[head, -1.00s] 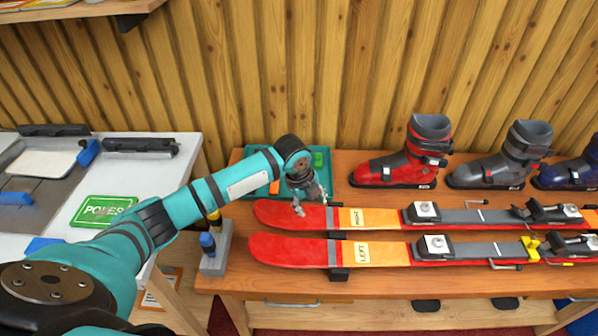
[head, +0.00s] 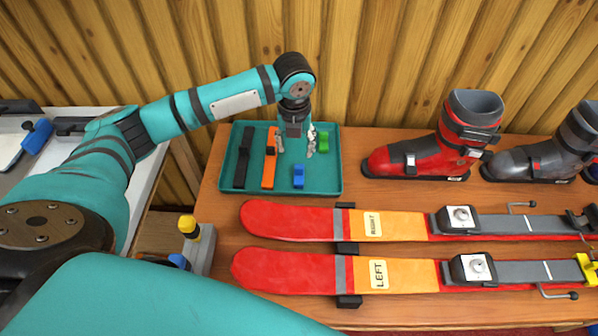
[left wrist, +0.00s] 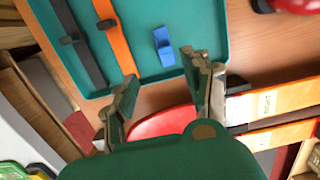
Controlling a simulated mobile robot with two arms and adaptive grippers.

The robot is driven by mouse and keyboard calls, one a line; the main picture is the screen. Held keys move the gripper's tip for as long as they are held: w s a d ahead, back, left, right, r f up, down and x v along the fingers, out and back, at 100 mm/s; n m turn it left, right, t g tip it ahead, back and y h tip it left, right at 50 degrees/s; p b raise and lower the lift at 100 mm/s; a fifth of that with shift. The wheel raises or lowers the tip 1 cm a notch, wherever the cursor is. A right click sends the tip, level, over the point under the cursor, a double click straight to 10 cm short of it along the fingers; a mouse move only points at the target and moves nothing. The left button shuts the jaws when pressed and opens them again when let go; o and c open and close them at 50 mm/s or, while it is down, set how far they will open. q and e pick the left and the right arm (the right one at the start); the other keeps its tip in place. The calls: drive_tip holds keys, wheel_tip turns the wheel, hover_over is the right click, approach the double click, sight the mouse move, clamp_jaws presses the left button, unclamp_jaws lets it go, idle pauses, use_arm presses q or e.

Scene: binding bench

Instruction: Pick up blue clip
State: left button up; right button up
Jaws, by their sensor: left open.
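The blue clip (head: 299,176) lies in the front right part of the teal tray (head: 330,184). It also shows in the left wrist view (left wrist: 164,46), beyond and between my fingertips. My left gripper (head: 295,146) is open and empty, pointing down over the tray, with its fingers apart from the clip. In the left wrist view its two fingers (left wrist: 160,78) are spread wide. My right gripper is not in view.
The tray also holds a black strap (head: 243,157), an orange strap (head: 269,160) and a green clip (head: 323,141). Two red and orange skis (head: 290,221) lie in front of the tray. A red boot (head: 415,152) stands to the right.

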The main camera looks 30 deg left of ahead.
use_arm(q)
hover_over(299, 168)
drive_tip(key=f, duration=0.5)
drive_tip(key=shift+s+a+f, duration=0.15)
drive_tip(key=shift+s+a, duration=0.1)
drive_tip(key=shift+s, duration=0.1)
drive_tip(key=shift+w+f, duration=0.1)
drive_tip(key=shift+f, duration=0.35)
drive_tip(key=f, duration=0.4)
drive_tip(key=shift+w+d+f, duration=0.15)
drive_tip(key=shift+w+d, duration=0.1)
drive_tip(key=shift+f, duration=0.45)
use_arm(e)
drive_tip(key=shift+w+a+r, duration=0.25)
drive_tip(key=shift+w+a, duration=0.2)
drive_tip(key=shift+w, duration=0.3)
use_arm(q)
clamp_jaws()
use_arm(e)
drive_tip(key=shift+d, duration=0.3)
